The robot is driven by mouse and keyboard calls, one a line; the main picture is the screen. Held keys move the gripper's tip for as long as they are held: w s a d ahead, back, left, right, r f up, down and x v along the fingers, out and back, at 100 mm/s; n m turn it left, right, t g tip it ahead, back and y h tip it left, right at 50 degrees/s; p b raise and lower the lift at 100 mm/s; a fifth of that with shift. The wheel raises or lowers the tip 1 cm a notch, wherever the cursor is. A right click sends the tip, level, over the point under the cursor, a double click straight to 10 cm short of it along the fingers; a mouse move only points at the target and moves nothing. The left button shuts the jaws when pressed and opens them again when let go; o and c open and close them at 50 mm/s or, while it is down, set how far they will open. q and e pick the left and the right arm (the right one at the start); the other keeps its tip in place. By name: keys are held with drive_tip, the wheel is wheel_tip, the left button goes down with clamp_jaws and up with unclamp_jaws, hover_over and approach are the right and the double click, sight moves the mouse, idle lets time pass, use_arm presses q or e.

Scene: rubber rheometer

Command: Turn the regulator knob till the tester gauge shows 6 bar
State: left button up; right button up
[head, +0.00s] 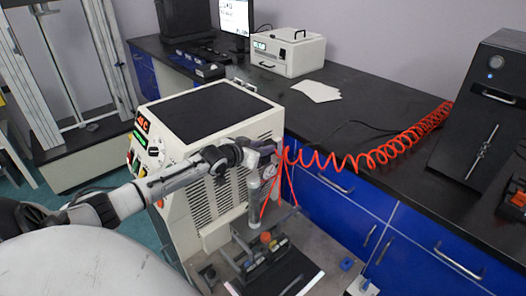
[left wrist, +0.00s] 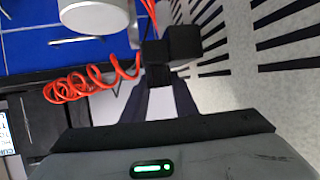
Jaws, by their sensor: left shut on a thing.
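The cream tester (head: 205,130) with a black top stands left of centre in the head view. The gauge (head: 268,171) appears as a small pale round face at its right side; its reading is too small to make out. My left gripper (head: 258,151) reaches across the tester's front to the regulator fittings just above the gauge. In the left wrist view, its dark fingers (left wrist: 158,86) are shut on a small black part, the regulator knob (left wrist: 158,74). Black blocks (left wrist: 183,42) sit just beyond it. The fingers partly hide the knob. My right gripper is not in view.
A red coiled hose (head: 385,153) runs from the fittings to a black unit (head: 485,110) at the right. Blue-fronted cabinets (head: 345,195) stand behind. A small rig (head: 265,237) sits below the gripper. In the left wrist view, a pale cylinder (left wrist: 95,18) is close by at the upper left.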

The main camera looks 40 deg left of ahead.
use_arm(q)
drive_tip(key=shift+f+m+h+b, duration=0.1)
drive_tip(key=shift+m+h+b, duration=0.3)
drive_tip(key=shift+b, duration=0.05)
idle(0.4)
drive_tip(key=o, duration=1.1)
drive_tip(key=shift+c, duration=0.2)
drive_tip(key=shift+s+d+r, duration=0.1)
drive_tip(key=shift+s+r, duration=0.15)
drive_tip(key=shift+s, duration=0.3)
drive_tip(key=p+v, duration=0.2)
drive_tip(key=v, duration=0.7)
drive_tip(key=shift+p, duration=0.35)
